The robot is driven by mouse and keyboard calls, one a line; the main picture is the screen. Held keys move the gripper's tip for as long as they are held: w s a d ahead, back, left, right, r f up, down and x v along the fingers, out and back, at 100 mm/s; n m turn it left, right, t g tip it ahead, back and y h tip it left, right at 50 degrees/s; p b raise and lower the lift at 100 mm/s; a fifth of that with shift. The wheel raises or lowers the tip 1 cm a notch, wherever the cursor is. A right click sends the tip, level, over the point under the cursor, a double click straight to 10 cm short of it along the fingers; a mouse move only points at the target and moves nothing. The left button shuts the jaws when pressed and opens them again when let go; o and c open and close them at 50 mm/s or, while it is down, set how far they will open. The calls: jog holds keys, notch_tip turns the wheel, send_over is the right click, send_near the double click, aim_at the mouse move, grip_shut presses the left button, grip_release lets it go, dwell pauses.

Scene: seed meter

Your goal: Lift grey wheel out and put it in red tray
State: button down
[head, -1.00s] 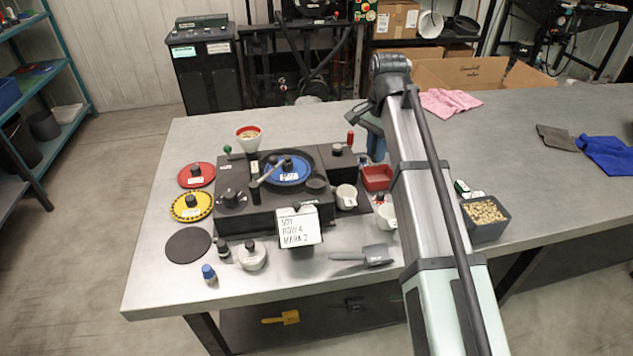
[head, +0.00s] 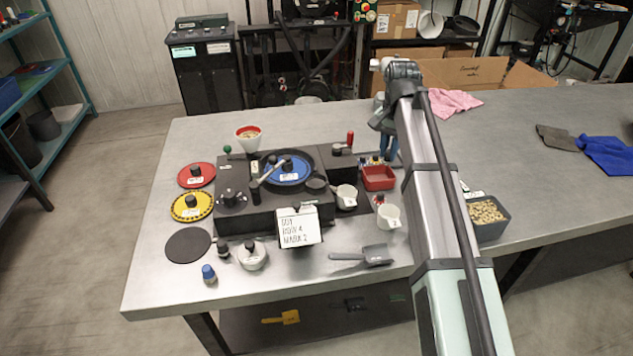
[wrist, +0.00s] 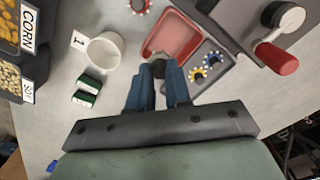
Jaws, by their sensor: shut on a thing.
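My gripper (wrist: 158,80) points down with its blue fingers close together in the wrist view. It is shut on a small dark grey piece, the grey wheel (wrist: 158,68), of which only a little shows between the fingertips. The piece overlaps the near edge of the red tray (wrist: 150,48) in that view; its height above the tray is hard to tell. In the head view my gripper (head: 389,150) is just behind and right of the red tray (head: 379,185), and the held piece is not distinguishable. The tray's visible floor is empty.
A white cup (wrist: 105,50), green boxes (wrist: 88,90) and seed bins (wrist: 10,75) are left in the wrist view. The seed meter (head: 265,205) with its red-handled crank (wrist: 275,58) stands beside the tray.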

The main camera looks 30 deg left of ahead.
aim_at(388, 154)
jog(key=shift+f, duration=2.1)
jog(key=c, duration=1)
grip_release()
notch_tip(388, 154, up, 14)
jog(key=shift+f, duration=0.1)
